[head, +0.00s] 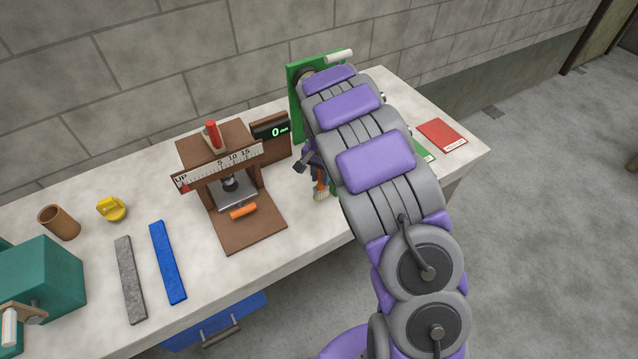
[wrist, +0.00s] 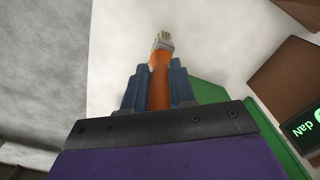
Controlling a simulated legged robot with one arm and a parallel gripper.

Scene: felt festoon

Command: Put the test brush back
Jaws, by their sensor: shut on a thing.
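The test brush has an orange handle and pale bristles. It shows in the head view (head: 321,195), partly hidden by my arm, with its bristles downward over the bench's front part. In the wrist view the brush (wrist: 159,78) stands between the two blue fingers, bristles pointing away from my gripper. My gripper (wrist: 158,88) is shut on the orange handle. In the head view my gripper (head: 317,176) is mostly hidden behind my arm, just right of the brown test stand. Whether the bristles touch the bench I cannot tell.
The brown test stand (head: 252,236) has a scale, a display and an orange piece. A green board (head: 296,110) stands behind my arm. A brown cup (head: 60,223), yellow item (head: 112,209), grey strip (head: 130,280) and blue strip (head: 167,262) lie left; a red card (head: 442,134) lies right.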

